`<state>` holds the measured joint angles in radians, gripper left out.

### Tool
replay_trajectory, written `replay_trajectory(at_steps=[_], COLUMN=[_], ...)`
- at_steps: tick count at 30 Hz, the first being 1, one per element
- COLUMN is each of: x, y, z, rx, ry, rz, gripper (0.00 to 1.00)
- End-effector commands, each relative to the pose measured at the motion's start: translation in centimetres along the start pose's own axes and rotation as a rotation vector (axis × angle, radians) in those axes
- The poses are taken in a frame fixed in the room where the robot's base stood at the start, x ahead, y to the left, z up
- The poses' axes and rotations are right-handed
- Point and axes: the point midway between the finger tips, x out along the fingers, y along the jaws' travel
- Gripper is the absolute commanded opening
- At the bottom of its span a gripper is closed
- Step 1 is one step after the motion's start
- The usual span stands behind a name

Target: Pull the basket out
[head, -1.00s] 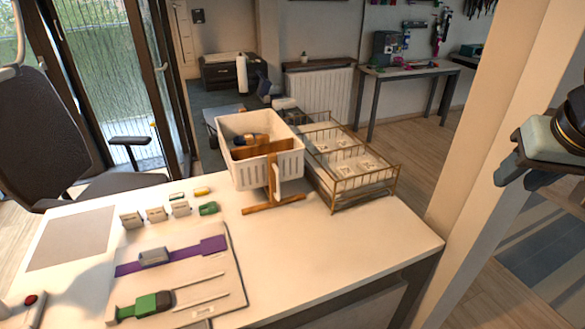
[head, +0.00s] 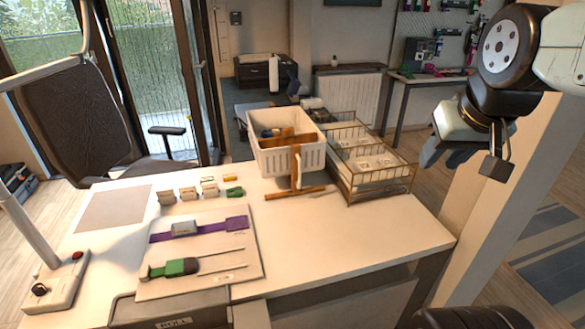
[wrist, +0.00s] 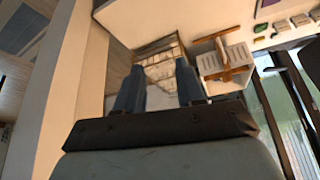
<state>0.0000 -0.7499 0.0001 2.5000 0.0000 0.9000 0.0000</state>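A white slotted plastic basket (head: 287,155) stands at the back of the white table, with a brown wooden stand or loom (head: 296,168) in front of it and items inside. Right of it is a gold wire basket (head: 370,165) with pale packets in it. My gripper (head: 448,148) hangs in the air to the right of the wire basket, apart from both. In the wrist view my gripper (wrist: 158,85) has its two blue-grey fingers spread with nothing held. The wire basket (wrist: 160,58) shows beyond and between them, and the white basket (wrist: 225,62) is to the right.
A board (head: 200,250) with a purple strap and a green tool lies on the table, with small blocks (head: 190,193) behind it. A lamp base (head: 55,285) is at front left. A pale post (head: 480,215) stands right of the table. The table's front right is clear.

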Motion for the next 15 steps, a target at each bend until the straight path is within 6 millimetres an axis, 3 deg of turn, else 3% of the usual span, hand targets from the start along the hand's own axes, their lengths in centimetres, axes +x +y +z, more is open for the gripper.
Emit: replay_trajectory(at_steps=[10, 15], x=[0.1, 1.3], y=[-0.1, -1.8], z=[-0.4, -2.7], rx=[-0.005, -0.043], ry=[-0.002, -0.014], rz=[-0.002, -0.018], gripper=[0.38, 0.38])
